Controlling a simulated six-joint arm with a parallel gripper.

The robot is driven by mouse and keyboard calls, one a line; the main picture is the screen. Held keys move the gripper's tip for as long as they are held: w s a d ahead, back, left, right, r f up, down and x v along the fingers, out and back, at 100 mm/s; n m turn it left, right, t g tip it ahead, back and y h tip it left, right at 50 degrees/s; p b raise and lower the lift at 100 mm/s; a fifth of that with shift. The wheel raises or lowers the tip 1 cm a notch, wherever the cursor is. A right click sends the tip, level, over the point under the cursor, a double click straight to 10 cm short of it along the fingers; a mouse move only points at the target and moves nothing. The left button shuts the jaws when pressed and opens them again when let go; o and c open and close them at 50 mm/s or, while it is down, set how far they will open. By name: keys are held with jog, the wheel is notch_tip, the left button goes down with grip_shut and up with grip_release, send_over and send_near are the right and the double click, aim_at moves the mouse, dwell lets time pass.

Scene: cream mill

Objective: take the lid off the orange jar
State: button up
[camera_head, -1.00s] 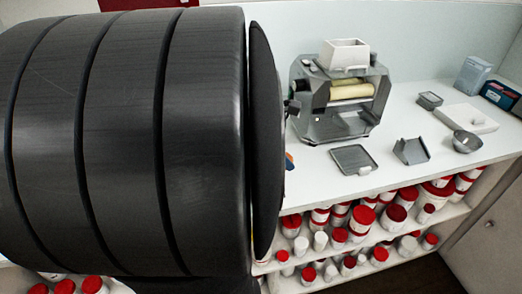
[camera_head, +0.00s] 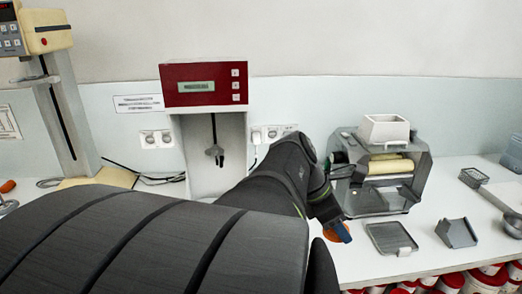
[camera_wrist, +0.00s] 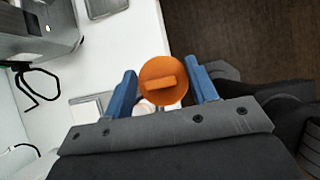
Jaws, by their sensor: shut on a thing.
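The orange lid (camera_wrist: 163,92), a round disc with a raised bar across its top, sits between the blue fingers of my gripper (camera_wrist: 163,72) in the wrist view. The fingers are shut on its sides. A pale round thing (camera_wrist: 144,108) shows partly under its lower left edge; I cannot tell whether this is the jar's body. In the head view a small part of the orange lid (camera_head: 342,232) shows by my gripper (camera_head: 332,226) above the counter, in front of the roller mill. My arm hides much there.
The grey roller mill (camera_head: 380,185) stands behind my gripper. A flat grey tray (camera_head: 390,238) and a grey open holder (camera_head: 456,233) lie to its right. A red-topped instrument (camera_head: 205,85) stands at the back. Several red-lidded jars (camera_head: 490,280) fill shelves below the counter.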

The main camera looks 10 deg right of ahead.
jog(key=shift+r, duration=0.25)
jog(key=shift+r, duration=1.4)
jog(key=s+d+f+m+g, duration=0.2)
jog(key=s+d+f+m, duration=0.15)
jog(key=d+f, duration=0.75)
jog(key=shift+m, duration=0.45)
jog(key=w+a+f, duration=0.1)
jog(key=w+f, duration=0.1)
jog(key=w, duration=0.1)
jog(key=w+a+f, duration=0.2)
jog(key=w+f, duration=0.1)
jog(key=w, duration=0.1)
jog(key=w+a+f, duration=0.2)
jog(key=w+f, duration=0.1)
jog(key=shift+w+a+f, duration=0.15)
jog(key=shift+w+a, duration=0.1)
jog(key=shift+w, duration=0.1)
jog(key=shift+f, duration=1.95)
jog(key=shift+f, duration=0.1)
